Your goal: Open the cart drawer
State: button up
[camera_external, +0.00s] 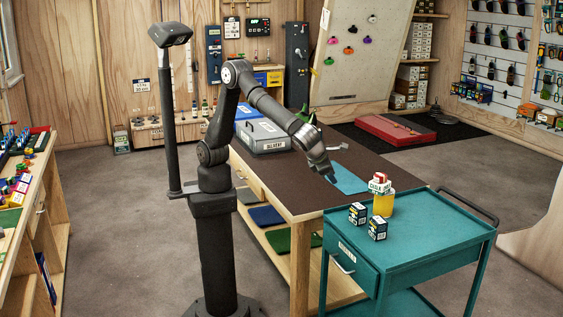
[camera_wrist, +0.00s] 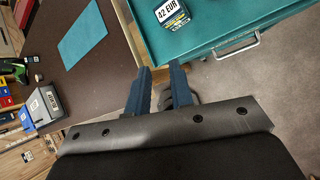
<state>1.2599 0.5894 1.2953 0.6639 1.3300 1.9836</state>
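The teal cart (camera_external: 440,245) stands at the right front, beside the brown-topped table. Its drawer (camera_external: 359,266) is on the cart's left-hand side, below the top, and looks flush and shut. The metal drawer handle (camera_external: 342,266) is a bar below a white label; it also shows in the wrist view (camera_wrist: 238,47), to the upper right of the fingers. My gripper (camera_external: 331,177) hangs over the table near a blue mat, higher than the handle and apart from it. In the wrist view, the blue fingers (camera_wrist: 161,70) are apart with nothing between them.
On the cart top are two small dark boxes (camera_external: 377,229) and a yellow bottle (camera_external: 382,203). The brown table (camera_external: 300,185) borders the cart and holds the blue mat (camera_external: 346,180) and a grey case (camera_external: 263,137). Open floor (camera_external: 270,285) lies in front of the drawer.

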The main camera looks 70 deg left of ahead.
notch_tip(320, 180, up, 5)
jog(key=s+d+f+n+g+h, duration=0.1)
jog(key=d+f+n+h, duration=0.1)
jog(key=f+n+h, duration=0.55)
jog(key=d+f+n+g+h, duration=0.15)
jog(key=n+h, duration=0.35)
jog(key=n, duration=0.6)
jog(key=s+a+r+n+t+h, duration=0.1)
jog(key=s+a+r+n+h, duration=0.1)
jog(key=a+r+n+h, duration=0.5)
jog(key=s+a+r+n+t+h, duration=0.25)
jog(key=a+n, duration=0.25)
jog(key=n, duration=0.7)
jog(key=g, duration=0.1)
send_near(336, 261)
jog(key=x, duration=1)
jog(key=shift+w+f, duration=0.1)
jog(key=shift+f, duration=0.2)
